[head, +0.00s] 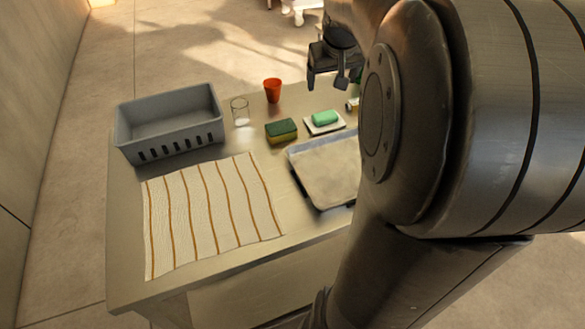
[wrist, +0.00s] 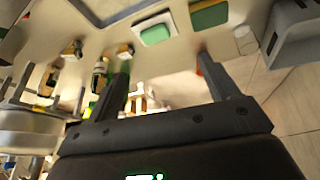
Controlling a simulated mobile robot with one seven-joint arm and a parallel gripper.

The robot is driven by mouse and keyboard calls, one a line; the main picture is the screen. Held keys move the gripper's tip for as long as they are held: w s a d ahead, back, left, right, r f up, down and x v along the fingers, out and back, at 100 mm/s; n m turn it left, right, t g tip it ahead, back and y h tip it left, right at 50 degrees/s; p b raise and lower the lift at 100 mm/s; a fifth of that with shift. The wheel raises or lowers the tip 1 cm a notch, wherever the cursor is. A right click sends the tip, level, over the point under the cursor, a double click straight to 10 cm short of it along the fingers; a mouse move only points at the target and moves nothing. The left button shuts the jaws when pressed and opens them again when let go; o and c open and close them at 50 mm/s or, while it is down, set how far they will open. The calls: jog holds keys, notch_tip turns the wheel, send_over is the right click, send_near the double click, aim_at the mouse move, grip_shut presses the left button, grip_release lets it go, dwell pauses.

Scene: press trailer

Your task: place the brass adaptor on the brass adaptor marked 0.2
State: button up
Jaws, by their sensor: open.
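My gripper (head: 327,80) is open and empty. In the head view it hangs above the far right part of the table, beyond the soap dish. In the wrist view its two fingers (wrist: 162,65) stand wide apart with nothing between them. I cannot clearly pick out either brass adaptor. Small yellowish-brown items (wrist: 139,103) show blurred between the fingers, and I cannot tell what they are. No 0.2 marking can be read. My arm hides the right side of the table in the head view.
A grey basket (head: 170,145), glass (head: 240,112), red cup (head: 272,91), sponge (head: 281,131), green soap (head: 325,118) on a white dish and metal tray (head: 325,175) share the table. A striped cloth (head: 210,215) lies in front. Several small items crowd the wrist view's left.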

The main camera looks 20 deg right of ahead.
jog(key=s+a+f+n+t+y, duration=0.1)
jog(key=s+a+f, duration=0.1)
jog(key=s+a, duration=1.6)
jog(key=shift+s+f+n+y, duration=0.4)
jog(key=shift+s, duration=0.65)
